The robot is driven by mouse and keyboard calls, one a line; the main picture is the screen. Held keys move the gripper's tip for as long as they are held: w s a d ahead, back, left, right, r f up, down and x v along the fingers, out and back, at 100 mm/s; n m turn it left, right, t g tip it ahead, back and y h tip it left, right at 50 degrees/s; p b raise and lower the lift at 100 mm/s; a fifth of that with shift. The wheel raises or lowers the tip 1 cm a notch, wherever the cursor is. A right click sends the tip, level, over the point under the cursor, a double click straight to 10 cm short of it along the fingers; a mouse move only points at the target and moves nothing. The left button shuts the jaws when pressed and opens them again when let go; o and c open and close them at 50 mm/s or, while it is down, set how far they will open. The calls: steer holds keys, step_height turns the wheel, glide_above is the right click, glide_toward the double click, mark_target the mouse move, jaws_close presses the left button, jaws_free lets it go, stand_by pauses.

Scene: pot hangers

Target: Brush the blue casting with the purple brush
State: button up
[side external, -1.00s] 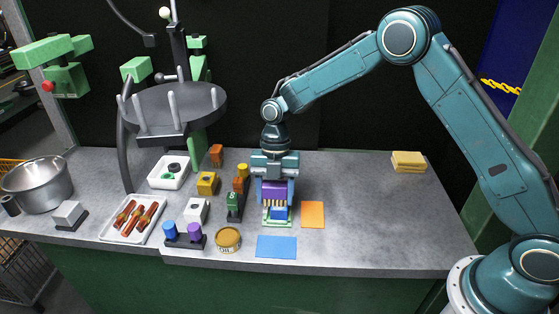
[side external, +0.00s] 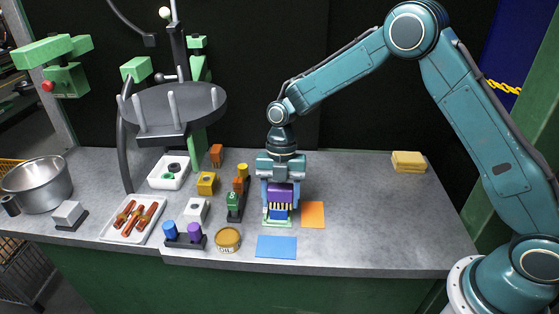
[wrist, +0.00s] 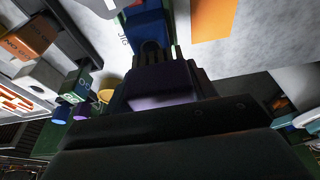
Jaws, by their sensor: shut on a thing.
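My gripper (side external: 281,180) points down over the right-centre of the bench and is shut on the purple brush (side external: 280,194). The brush bristles point down at the blue casting (side external: 277,214), which sits in a green-edged jig. The bristles hide part of the casting's top, and I cannot tell for sure whether they press on it. In the wrist view the brush's purple body (wrist: 160,99) is at the centre, with the blue casting (wrist: 147,27) just beyond it.
An orange sheet (side external: 313,214) lies right of the jig and a blue sheet (side external: 276,246) in front. The bench right of the orange sheet is clear up to yellow pads (side external: 408,161).

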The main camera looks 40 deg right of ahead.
mark_target(268, 196)
steer(key=shift+w+a, duration=1.1)
steer(key=shift+a, duration=0.05)
steer(key=shift+s+d, duration=1.6)
steer(key=shift+d, duration=0.05)
steer(key=shift+w+a, duration=1.55)
steer(key=shift+a, duration=0.05)
steer(key=shift+r, duration=4.15)
